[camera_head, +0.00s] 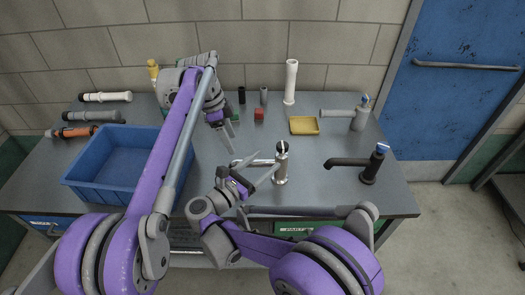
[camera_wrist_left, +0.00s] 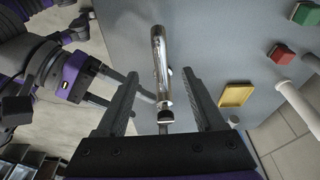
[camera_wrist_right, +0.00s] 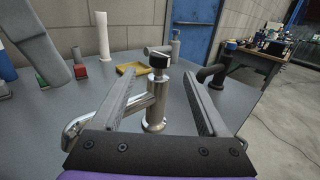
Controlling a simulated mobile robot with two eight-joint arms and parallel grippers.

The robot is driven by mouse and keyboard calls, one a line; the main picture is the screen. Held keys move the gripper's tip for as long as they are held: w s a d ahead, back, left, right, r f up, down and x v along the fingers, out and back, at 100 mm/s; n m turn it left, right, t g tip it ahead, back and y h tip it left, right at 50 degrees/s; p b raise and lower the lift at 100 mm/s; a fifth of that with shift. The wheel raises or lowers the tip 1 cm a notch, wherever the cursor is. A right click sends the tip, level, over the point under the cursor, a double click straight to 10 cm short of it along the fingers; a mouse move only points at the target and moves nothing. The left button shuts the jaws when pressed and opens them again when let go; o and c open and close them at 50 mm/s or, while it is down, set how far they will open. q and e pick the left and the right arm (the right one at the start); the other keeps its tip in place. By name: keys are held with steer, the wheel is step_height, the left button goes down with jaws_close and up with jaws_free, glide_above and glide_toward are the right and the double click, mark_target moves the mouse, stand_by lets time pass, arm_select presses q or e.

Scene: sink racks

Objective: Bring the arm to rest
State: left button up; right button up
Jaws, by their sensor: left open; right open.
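My left arm reaches over the bench, and its open, empty left gripper (camera_head: 229,134) hangs pointing down left of the chrome tap (camera_head: 281,166). In the left wrist view the left gripper's fingers (camera_wrist_left: 160,74) stand apart, with the chrome tap (camera_wrist_left: 158,65) showing between them. My right gripper (camera_head: 262,177) is open and low beside the tap's left side. In the right wrist view the right gripper's fingers (camera_wrist_right: 163,74) are spread, and the tap (camera_wrist_right: 156,108) appears between them. I cannot tell whether a finger touches the tap. Both grippers hold nothing visible.
A blue bin (camera_head: 98,185) stands on the bench's left. A dark tap (camera_head: 369,165) and grey tap (camera_head: 358,118) stand right. A yellow tray (camera_head: 304,125), red block (camera_head: 259,114) and white tube (camera_head: 290,82) sit behind. The front right bench surface is clear.

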steer(key=w+d+r+n+t+y, duration=0.25)
steer(key=r+n+t+y, duration=0.45)
steer(key=r+n+y, duration=0.9)
arm_select(q)
steer(key=s+a+n+t+y, duration=0.15)
steer(key=s+a+n, duration=0.25)
steer(key=s+n, duration=0.65)
steer(key=s+a+f+n+t, duration=0.2)
steer(key=s+f, duration=0.4)
steer(key=s, duration=0.4)
steer(key=s+a+f+n+t+y, duration=0.1)
steer(key=s+f+n, duration=0.3)
steer(key=s, duration=0.6)
step_height(320, 180, down, 3)
steer(key=shift+s+a+r+n+t, duration=0.2)
steer(key=shift+a+n+t, duration=0.15)
steer(key=shift+a, duration=0.4)
arm_select(e)
steer(key=s+d+f+n+g+h, duration=0.1)
steer(key=s+d+f+n+g, duration=0.4)
steer(key=s+f+n, duration=0.3)
steer(key=s+d+f+n+g+h, duration=0.1)
steer(key=s+d+f+n+g, duration=0.4)
steer(key=s+f+n, duration=0.3)
steer(key=s+d+f+n+g+h, duration=0.2)
steer(key=s+d+f+n+g, duration=0.3)
steer(key=s+f+n, duration=0.3)
steer(key=s+n, duration=0.4)
